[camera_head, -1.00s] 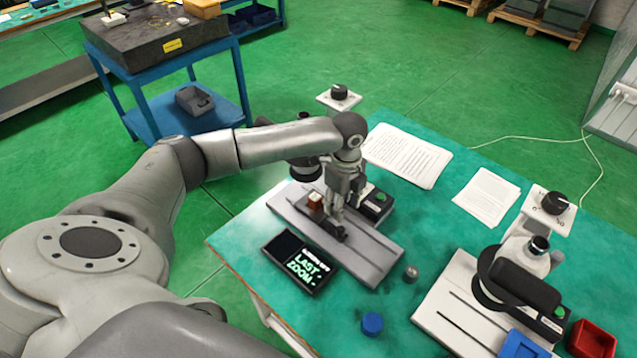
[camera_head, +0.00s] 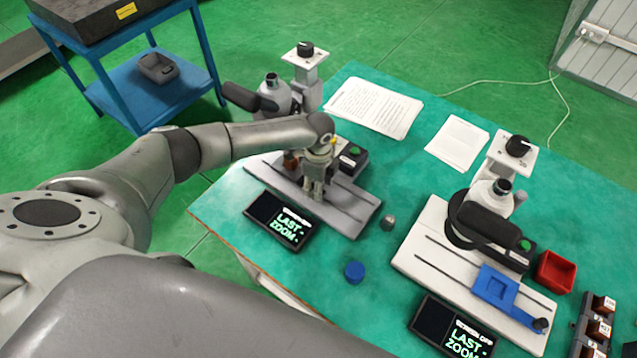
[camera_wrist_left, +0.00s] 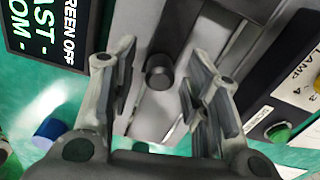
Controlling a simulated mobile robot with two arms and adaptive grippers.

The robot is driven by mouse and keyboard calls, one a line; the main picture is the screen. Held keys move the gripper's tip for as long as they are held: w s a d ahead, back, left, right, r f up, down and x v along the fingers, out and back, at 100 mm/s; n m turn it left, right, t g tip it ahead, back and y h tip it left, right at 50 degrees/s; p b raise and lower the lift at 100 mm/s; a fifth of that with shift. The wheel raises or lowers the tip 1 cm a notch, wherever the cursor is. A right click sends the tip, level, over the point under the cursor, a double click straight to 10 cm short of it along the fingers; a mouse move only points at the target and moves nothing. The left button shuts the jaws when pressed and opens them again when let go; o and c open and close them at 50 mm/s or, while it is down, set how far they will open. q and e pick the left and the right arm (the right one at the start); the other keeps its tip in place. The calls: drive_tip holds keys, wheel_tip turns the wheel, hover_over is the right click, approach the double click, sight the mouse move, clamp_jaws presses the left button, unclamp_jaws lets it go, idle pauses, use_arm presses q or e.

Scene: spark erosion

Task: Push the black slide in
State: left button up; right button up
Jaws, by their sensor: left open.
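The black slide is mostly hidden by my gripper in the head view. In the left wrist view its dark round knob (camera_wrist_left: 160,75) shows on a grey grooved strip. My left gripper (camera_head: 316,192) points down over the grey base (camera_head: 352,215) of the left microscope. Its two fingers (camera_wrist_left: 155,85) are open, one on each side of the knob, with visible gaps. I cannot tell how high the fingertips are above the base. A small brown block (camera_head: 290,160) sits on that base, left of and behind the gripper. My right gripper is out of view.
A display (camera_head: 281,220) lies in front of the grey base. A blue cap (camera_head: 354,271) and a small grey knob (camera_head: 388,222) stand to the right. A second microscope with a blue slide (camera_head: 497,290) and a red tray (camera_head: 556,272) are farther right. Papers (camera_head: 373,107) lie behind.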

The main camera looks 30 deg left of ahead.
use_arm(q)
drive_tip(key=shift+f, duration=0.1)
clamp_jaws()
idle(0.3)
